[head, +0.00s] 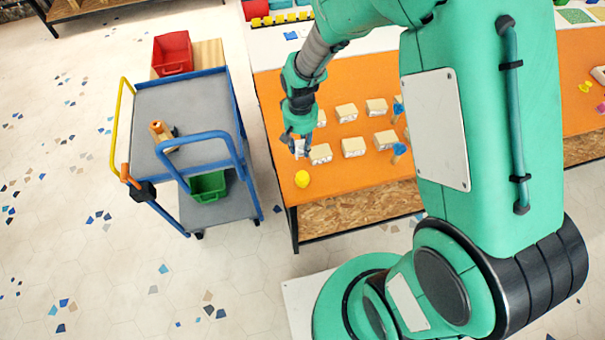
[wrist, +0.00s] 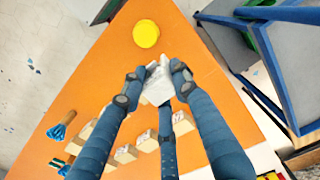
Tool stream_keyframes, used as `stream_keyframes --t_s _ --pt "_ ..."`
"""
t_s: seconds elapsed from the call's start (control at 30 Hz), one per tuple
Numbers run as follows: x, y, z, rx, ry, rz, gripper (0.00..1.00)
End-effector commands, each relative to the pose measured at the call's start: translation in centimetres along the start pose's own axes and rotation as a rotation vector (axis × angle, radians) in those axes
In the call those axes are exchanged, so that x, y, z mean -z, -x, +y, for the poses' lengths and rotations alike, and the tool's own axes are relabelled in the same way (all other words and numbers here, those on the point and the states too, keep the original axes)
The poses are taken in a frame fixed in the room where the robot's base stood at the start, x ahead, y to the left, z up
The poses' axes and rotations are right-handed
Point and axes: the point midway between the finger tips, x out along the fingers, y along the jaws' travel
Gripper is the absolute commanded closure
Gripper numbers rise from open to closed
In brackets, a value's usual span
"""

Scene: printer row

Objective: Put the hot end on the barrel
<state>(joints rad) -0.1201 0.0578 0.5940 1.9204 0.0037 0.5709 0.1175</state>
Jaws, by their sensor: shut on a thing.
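My gripper (head: 298,140) is low over the left front part of the orange table top (head: 335,185). In the wrist view its fingers (wrist: 155,83) are shut on a small whitish piece (wrist: 157,87). The piece also shows below the fingers in the head view (head: 299,149). It is too small to tell whether it is the hot end. A round yellow thing (head: 302,179) lies near the table's front left corner, just beyond the fingertips in the wrist view (wrist: 146,33). I cannot tell which thing is the barrel.
Several beige blocks (head: 353,147) stand in rows right of my gripper, with blue-topped pieces (head: 399,150) beside them. A blue trolley (head: 205,105) left of the table carries an orange-and-tan thing (head: 160,132) and a green bin (head: 208,187). A red bin (head: 173,54) is behind it.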

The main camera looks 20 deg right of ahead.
Motion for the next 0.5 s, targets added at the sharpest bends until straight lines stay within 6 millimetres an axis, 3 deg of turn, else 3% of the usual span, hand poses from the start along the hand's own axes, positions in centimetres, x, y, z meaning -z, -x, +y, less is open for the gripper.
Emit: stream_keyframes --t_s 0.1,0.5 --pt "-3.7 0.3 0.2 0.0 0.007 0.001 0.98" --pt "-15.3 0.0 1.2 0.001 0.03 0.0 0.98"
